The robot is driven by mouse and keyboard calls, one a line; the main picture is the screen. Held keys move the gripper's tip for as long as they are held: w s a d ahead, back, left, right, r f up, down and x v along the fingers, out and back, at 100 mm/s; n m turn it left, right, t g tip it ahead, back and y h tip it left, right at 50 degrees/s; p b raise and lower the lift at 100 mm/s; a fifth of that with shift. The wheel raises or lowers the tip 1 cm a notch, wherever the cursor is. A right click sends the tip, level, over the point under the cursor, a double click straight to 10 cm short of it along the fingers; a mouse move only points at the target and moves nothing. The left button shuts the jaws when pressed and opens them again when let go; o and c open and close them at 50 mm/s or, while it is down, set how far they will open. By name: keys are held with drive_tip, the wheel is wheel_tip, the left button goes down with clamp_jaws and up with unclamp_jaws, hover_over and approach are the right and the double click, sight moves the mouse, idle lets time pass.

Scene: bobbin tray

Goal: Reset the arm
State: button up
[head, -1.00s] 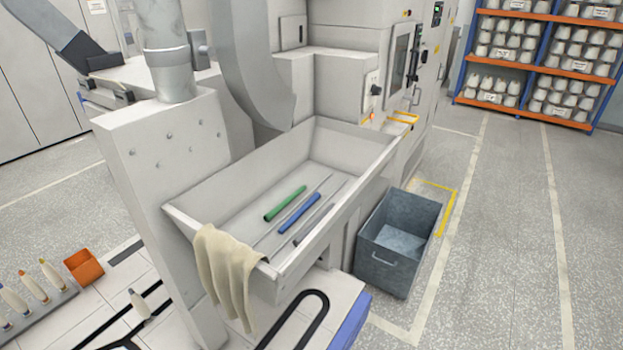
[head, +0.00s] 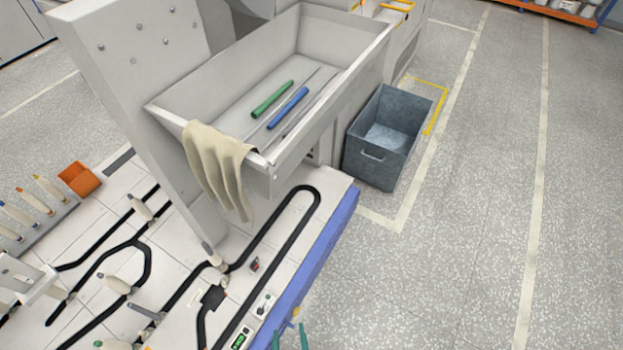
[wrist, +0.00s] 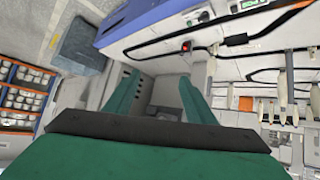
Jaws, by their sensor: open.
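My gripper (head: 290,338) shows only as two green fingertips at the bottom edge of the head view, in front of the blue-edged machine table (head: 318,262). In the wrist view my gripper (wrist: 157,80) has its two green fingers spread apart, with nothing between them. The rest of my arm is out of the head view.
A grey tray (head: 225,90) holds a green rod (head: 271,99) and a blue rod (head: 288,107); a beige cloth (head: 215,165) hangs over its corner. A dark grey bin (head: 372,170) stands on the floor. Several bobbins stand at left. The floor at right is clear.

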drive_tip(key=s+d+r+m+t+h, duration=0.1)
drive_tip(key=s+d+r+t, duration=0.1)
drive_tip(key=r, duration=0.9)
drive_tip(key=s+d+r+m+t, duration=0.2)
drive_tip(key=s+d+r+t, duration=0.1)
drive_tip(key=r, duration=0.8)
drive_tip(key=shift+s+d+r+h, duration=0.3)
drive_tip(key=shift+d+r+h, duration=0.1)
drive_tip(key=shift+d, duration=0.3)
